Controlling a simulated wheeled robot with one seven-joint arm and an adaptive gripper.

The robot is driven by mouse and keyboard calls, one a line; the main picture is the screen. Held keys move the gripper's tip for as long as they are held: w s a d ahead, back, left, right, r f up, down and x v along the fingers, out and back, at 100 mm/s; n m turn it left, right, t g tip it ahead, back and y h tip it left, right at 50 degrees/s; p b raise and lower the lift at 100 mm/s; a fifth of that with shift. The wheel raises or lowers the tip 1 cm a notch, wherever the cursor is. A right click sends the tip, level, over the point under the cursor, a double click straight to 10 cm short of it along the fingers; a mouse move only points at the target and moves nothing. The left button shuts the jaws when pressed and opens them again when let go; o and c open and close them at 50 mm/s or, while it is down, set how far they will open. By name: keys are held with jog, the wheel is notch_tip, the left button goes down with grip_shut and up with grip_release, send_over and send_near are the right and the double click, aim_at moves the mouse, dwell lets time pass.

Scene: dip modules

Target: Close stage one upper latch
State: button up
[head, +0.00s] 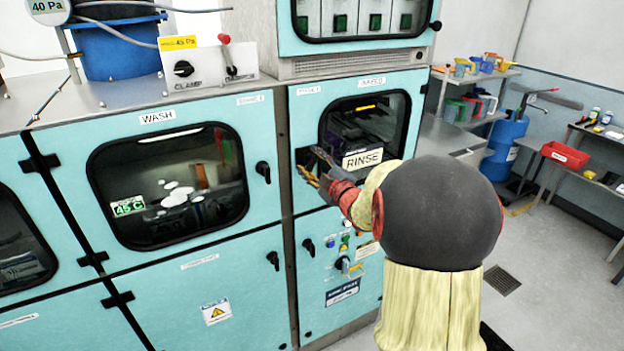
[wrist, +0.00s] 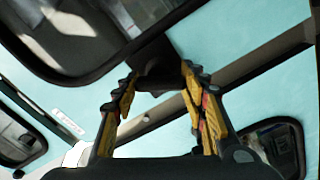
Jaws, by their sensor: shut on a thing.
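The fingers are shut on this handle. In the head view the fingers cover it. Another black latch (head: 263,171) is on the right of the WASH door (head: 165,127), apart from my gripper. I cannot read which latch is stage one.
Lower latches (head: 272,260) and (head: 308,246) stick out below. A small control panel (head: 345,255) with buttons is under the RINSE door. A red bin (head: 565,154) and benches stand at the right. Open floor (head: 550,260) lies to the right.

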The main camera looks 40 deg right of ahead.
jog(key=n+b, duration=0.2)
jog(key=b, duration=0.1)
jog(key=n+b, duration=0.2)
jog(key=b, duration=0.1)
jog(key=shift+f+b, duration=0.35)
jog(key=shift+b, duration=0.05)
jog(key=n+b, duration=0.2)
jog(key=shift+b, duration=0.4)
jog(key=shift+r, duration=0.2)
jog(key=o, duration=1.1)
jog(key=shift+o, duration=0.3)
jog(key=v, duration=1.2)
